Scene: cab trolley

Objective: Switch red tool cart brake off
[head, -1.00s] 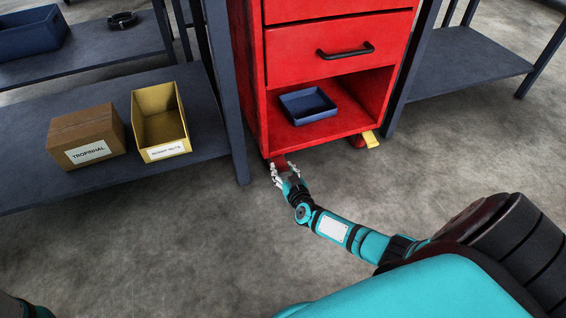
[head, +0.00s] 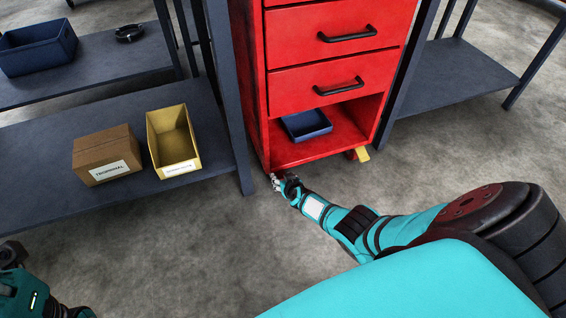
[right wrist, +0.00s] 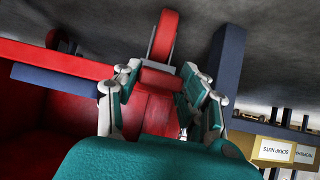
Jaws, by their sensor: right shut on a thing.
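The red tool cart (head: 315,82) stands upright between two grey workbenches. A yellow brake pedal (head: 362,154) shows at its front right caster. My right gripper (head: 279,180) is low at the cart's front left corner, near the floor, and covers the caster there. In the right wrist view, my right gripper (right wrist: 160,84) has its fingers on either side of a red part below the cart, next to a red caster wheel (right wrist: 165,36). It is shut on this part; whether it is a brake pedal I cannot tell. My left gripper is not clearly visible.
The left bench (head: 60,165) carries a cardboard box (head: 108,160) and a yellow bin (head: 171,140). Its leg (head: 243,165) stands close left of my right gripper. A blue tray (head: 306,125) lies in the cart's open shelf. The floor in front is clear.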

